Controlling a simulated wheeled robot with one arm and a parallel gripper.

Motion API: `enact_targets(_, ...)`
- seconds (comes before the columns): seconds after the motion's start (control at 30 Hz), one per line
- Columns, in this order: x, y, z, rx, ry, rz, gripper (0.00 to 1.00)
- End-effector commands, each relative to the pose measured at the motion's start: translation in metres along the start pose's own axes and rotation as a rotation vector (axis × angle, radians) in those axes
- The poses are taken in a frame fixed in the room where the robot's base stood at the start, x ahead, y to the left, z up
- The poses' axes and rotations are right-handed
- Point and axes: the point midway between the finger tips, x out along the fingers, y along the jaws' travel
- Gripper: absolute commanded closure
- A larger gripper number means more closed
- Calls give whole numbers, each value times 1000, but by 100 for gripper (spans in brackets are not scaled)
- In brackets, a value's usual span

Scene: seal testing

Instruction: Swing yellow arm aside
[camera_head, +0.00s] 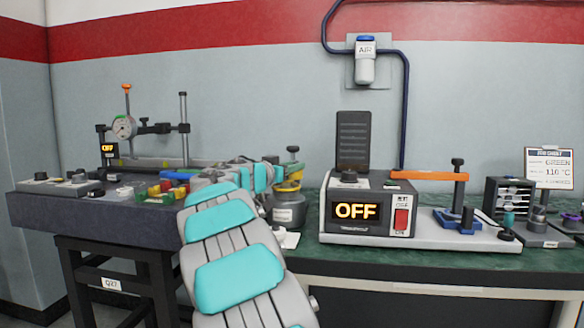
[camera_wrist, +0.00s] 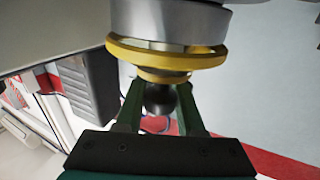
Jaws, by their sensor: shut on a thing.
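The grey pot (camera_head: 289,212) stands on the green bench behind my arm. A yellow part (camera_head: 287,187) sits at its top, with green and dark pieces above it. In the wrist view, turned upside down, the yellow part (camera_wrist: 165,55) looks like stacked rings against a grey metal cylinder (camera_wrist: 170,20). My gripper (camera_wrist: 160,94) is shut on a round black knob (camera_wrist: 160,101) next to the yellow part. The fingertips lie on both sides of the knob. In the head view my own arm partly hides the pot and the gripper's hold.
A heat unit (camera_head: 370,210) reading OFF, with an orange arm (camera_head: 430,175), stands to the right. A dark slab (camera_head: 100,208) with a dial gauge (camera_head: 124,127) lies to the left. Small coloured blocks (camera_head: 167,186) lie near my arm.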

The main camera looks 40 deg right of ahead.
Motion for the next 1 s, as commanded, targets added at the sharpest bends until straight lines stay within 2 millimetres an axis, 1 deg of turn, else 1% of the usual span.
enact_targets(0.03,0,0,0,0,0,0,78)
enact_targets(0.23,0,0,0,0,0,0,100)
enact_targets(1.0,0,0,1,0,-1,0,100)
